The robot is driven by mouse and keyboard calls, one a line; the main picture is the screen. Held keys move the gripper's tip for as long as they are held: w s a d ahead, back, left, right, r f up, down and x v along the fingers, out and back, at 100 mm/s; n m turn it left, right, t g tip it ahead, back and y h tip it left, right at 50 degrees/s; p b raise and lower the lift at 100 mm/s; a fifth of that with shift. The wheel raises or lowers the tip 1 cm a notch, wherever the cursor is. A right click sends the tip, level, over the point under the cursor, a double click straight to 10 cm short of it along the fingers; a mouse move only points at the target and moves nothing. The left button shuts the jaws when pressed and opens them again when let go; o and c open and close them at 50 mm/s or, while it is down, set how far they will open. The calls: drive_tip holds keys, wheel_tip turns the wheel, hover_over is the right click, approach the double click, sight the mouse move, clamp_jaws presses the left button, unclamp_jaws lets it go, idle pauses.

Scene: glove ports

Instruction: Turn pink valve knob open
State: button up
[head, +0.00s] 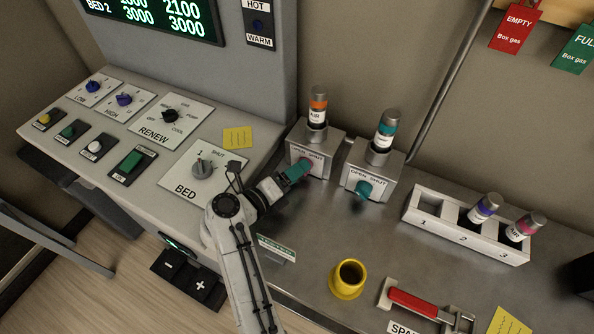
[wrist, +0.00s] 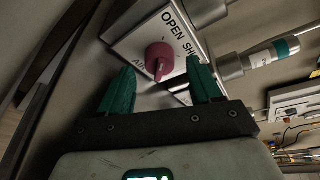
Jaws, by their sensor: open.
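The pink valve knob (wrist: 160,57) is on the sloped front of a white box labelled OPEN and SHUT (wrist: 172,30). In the wrist view the knob's narrow grip points down the picture, toward my gripper. In the head view only a bit of the pink knob (head: 307,163) shows past my fingers. My gripper (head: 296,171) has teal fingers, which are open and empty in front of the knob. In the wrist view one finger is on each side of the knob, with gaps, and they look short of it.
A twin box (head: 372,182) with a teal knob (head: 364,189) stands to the right. Bottles with orange (head: 318,98) and teal (head: 387,129) bands stand on the boxes. A numbered rack (head: 465,232), yellow cup (head: 347,279) and red-handled tool (head: 415,303) are farther right. The control panel (head: 160,190) is left.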

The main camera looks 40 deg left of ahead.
drive_tip(key=b+v, duration=0.1)
drive_tip(key=v, duration=0.8)
drive_tip(key=shift+s+f, duration=0.1)
drive_tip(key=shift+s, duration=0.05)
